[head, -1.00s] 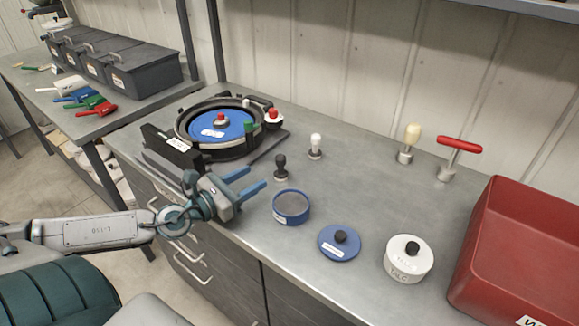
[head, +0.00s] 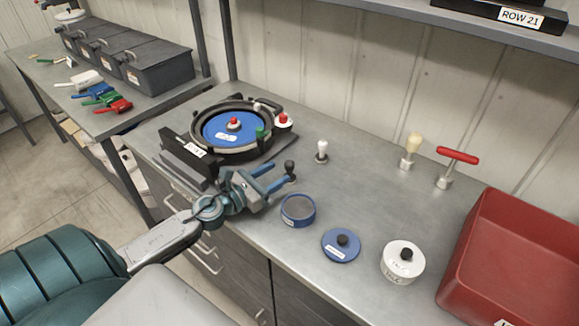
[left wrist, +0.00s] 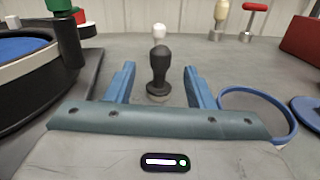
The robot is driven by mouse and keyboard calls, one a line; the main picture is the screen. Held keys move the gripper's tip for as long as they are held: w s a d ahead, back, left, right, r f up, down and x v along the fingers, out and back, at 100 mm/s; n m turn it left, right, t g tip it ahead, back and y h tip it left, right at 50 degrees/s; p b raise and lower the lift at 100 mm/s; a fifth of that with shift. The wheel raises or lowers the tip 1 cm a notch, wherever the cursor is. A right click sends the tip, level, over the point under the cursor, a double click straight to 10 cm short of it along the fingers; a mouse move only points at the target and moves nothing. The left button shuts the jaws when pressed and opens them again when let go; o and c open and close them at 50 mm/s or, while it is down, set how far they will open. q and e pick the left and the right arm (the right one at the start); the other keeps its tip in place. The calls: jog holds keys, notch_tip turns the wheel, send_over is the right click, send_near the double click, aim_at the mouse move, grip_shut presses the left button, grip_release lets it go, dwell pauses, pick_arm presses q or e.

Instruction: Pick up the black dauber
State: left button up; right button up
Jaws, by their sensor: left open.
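The black dauber (head: 290,170) stands upright on the metal bench, just right of the round seed meter. My left gripper (head: 279,174) is open, and its blue fingers point at the dauber. In the left wrist view the black dauber (left wrist: 159,72) stands centred between the two open fingers (left wrist: 158,82), with its knob up and its pale base on the bench. The fingers appear apart from it on both sides. A white dauber (head: 322,150) stands behind it. My right gripper is not in view.
The seed meter (head: 196,150) with a blue disc is to the left. A blue open tin (head: 298,211), a blue lid (head: 341,246) and a white pot (head: 402,263) are to the right. A red bin (head: 520,245) stands at far right.

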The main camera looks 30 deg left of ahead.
aim_at(286, 166)
pick_arm(q)
jog(key=shift+w+d, duration=0.2)
jog(key=p+x, duration=0.4)
jog(key=shift+a+r, duration=0.1)
jog(key=shift+r, duration=0.3)
jog(key=shift+w+f+p, duration=0.25)
jog(key=shift+w+p, duration=0.15)
jog(key=shift+w, duration=0.25)
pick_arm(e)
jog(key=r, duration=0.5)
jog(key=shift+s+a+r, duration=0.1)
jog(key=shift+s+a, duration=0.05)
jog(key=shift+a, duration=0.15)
pick_arm(q)
jog(key=shift+c, duration=0.5)
jog(key=c, duration=0.7)
jog(key=shift+c, duration=1.2)
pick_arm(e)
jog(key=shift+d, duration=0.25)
